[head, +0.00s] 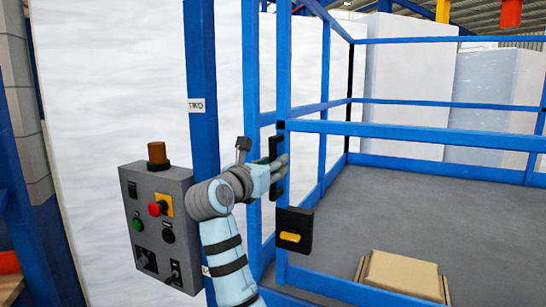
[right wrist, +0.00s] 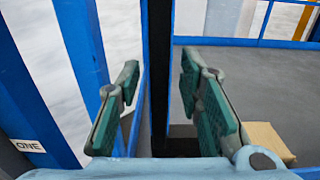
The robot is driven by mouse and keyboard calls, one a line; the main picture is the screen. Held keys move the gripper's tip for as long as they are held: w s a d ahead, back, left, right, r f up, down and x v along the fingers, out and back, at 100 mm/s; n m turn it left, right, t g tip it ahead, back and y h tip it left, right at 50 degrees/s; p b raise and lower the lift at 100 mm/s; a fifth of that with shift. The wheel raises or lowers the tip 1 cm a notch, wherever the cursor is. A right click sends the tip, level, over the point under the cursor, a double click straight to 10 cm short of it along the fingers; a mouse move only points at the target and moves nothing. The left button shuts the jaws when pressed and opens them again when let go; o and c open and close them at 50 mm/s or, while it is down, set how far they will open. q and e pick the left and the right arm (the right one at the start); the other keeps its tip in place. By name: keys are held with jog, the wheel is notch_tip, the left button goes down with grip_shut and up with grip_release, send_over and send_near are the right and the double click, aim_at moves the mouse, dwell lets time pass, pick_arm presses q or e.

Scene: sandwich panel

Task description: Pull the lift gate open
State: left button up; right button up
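The lift gate (head: 400,133) is a blue tubular frame at the right of the head view. A black upright handle (head: 276,150) is on its left post, partly hidden by my right gripper. Below it is a black latch box with a yellow knob (head: 290,237). My right gripper (head: 280,166) is at the handle. In the right wrist view its green-padded fingers (right wrist: 157,82) stand apart, with the dark handle bar (right wrist: 160,60) between them and gaps visible on both sides. My left gripper is not in view.
A grey control box (head: 160,225) with a red button, a green button and an amber lamp stands left of my right arm. A cardboard box (head: 402,276) lies on the grey floor (head: 430,205) behind the gate.

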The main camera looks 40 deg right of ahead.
jog(key=shift+w+d, duration=0.2)
jog(key=shift+d, duration=0.2)
jog(key=shift+a, duration=0.1)
grip_shut()
